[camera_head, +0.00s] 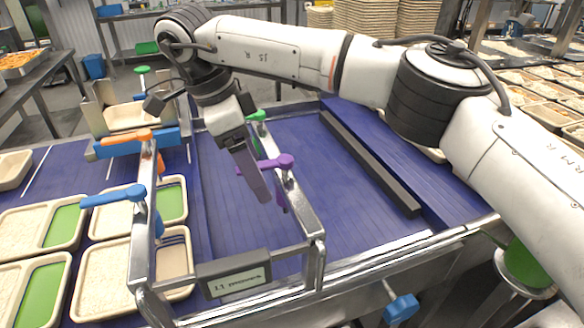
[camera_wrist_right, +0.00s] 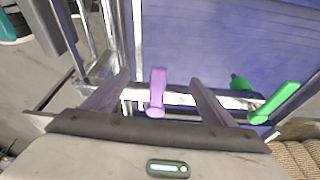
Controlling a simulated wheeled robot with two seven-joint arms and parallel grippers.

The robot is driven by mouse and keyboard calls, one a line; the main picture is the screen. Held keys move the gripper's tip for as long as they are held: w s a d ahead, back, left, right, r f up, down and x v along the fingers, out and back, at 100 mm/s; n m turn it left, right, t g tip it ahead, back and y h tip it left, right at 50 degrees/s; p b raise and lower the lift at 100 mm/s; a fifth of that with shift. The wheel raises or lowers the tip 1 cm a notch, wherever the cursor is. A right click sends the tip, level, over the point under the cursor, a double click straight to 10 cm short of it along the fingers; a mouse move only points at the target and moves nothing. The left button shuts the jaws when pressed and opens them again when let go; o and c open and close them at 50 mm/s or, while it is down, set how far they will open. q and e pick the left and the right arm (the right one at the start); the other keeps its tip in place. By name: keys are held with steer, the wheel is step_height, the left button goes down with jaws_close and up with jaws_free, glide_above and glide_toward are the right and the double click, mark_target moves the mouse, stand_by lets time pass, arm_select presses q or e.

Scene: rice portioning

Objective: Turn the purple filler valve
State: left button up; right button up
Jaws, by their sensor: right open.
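The purple filler valve (camera_head: 283,161) is a short handle on the right rail of the metal frame over the blue conveyor. My right gripper (camera_head: 262,188) reaches down beside it from the upper left of the head view, with its arm coming from the right. In the right wrist view the purple valve (camera_wrist_right: 157,92) stands between the two fingers of my right gripper (camera_wrist_right: 160,84), with visible gaps on both sides. The fingers are open and appear not to touch it. The finger on the far side is hidden in the head view. My left gripper is not in view.
A green valve (camera_head: 257,116) sits behind the purple one on the same rail. Orange (camera_head: 140,138) and blue (camera_head: 115,197) valves are on the left rail. A labelled sign (camera_head: 234,275) hangs at the front. Rice trays (camera_head: 103,272) stand left; a dark bar (camera_head: 368,163) lies right.

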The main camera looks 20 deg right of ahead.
steer(key=shift+v, duration=4)
